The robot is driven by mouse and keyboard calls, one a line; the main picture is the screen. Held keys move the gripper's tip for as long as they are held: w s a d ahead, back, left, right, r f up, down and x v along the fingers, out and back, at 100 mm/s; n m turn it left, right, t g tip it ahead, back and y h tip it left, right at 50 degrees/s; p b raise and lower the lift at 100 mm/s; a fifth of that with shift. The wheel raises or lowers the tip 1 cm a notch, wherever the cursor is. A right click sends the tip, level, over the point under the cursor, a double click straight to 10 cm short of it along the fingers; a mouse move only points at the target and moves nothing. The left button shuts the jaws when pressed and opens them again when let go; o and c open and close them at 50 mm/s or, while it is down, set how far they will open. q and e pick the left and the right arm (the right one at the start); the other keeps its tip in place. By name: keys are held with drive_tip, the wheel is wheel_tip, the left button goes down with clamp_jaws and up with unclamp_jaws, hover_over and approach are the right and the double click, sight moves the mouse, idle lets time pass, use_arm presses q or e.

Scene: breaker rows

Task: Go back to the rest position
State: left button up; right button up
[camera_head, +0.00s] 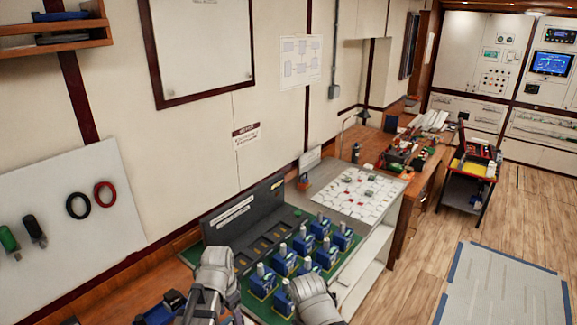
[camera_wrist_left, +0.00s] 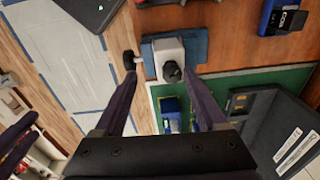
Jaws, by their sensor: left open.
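My left gripper (camera_wrist_left: 160,92) is open in the left wrist view, its two dark fingers spread wide. A grey block with black knobs on a blue base (camera_wrist_left: 168,52) shows beyond the fingertips, and nothing visible is gripped. In the head view a grey part of my left arm (camera_head: 213,285) is at the bottom, over the near end of the green mat. A grey part of my right arm (camera_head: 314,302) is to its right. Two dark purple bars at the lower left of the wrist view may be my right gripper; I cannot tell its state.
Several blue breakers (camera_head: 284,261) stand in rows on the green mat (camera_head: 346,262), beside a dark panel (camera_head: 236,213). A white gridded sheet (camera_head: 357,192) lies behind them. A wooden bench (camera_head: 376,140) and a cart (camera_head: 468,182) stand farther back. The floor (camera_head: 405,255) at right is open.

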use_arm(q)
drive_tip(key=s+d+f+n+b, duration=0.2)
drive_tip(key=s+d+f+b, duration=0.2)
drive_tip(key=f+b, duration=0.3)
drive_tip(key=s+d+f+n+y+b, duration=0.1)
drive_tip(key=s+d+f+n+b, duration=0.1)
drive_tip(key=s+d+f+b, duration=0.3)
drive_tip(key=shift+s+d+f+g+b, duration=0.15)
drive_tip(key=shift+d+f+g+b, duration=0.15)
drive_tip(key=shift+d+f+b, duration=0.6)
